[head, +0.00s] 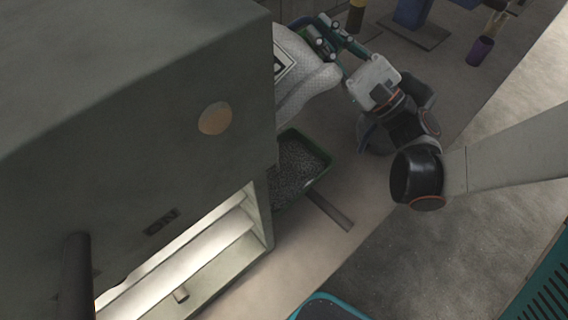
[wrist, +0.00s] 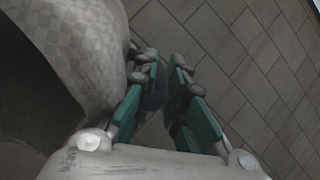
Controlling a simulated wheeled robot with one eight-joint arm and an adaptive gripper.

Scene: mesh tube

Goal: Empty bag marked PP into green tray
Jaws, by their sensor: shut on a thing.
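A pale checked mesh bag (head: 308,82) hangs beside the large grey cabinet in the head view, partly hidden behind it. A white label with a black border shows on it, but its lettering is cut off. My gripper (head: 322,36) is shut on the bag at its upper right side. In the wrist view the bag (wrist: 75,45) bulges at the left against the teal finger of my gripper (wrist: 167,70); the exact grip is hard to see. The green tray (head: 329,166) lies below the bag, holding dark grey granules. The cabinet hides its left part.
The grey cabinet (head: 140,110) fills the left, with a lit opening below. A flat dark bar (head: 328,211) lies in front of the tray. A purple cup (head: 480,51) and a blue stand (head: 411,14) are at the back. Floor right of the tray is clear.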

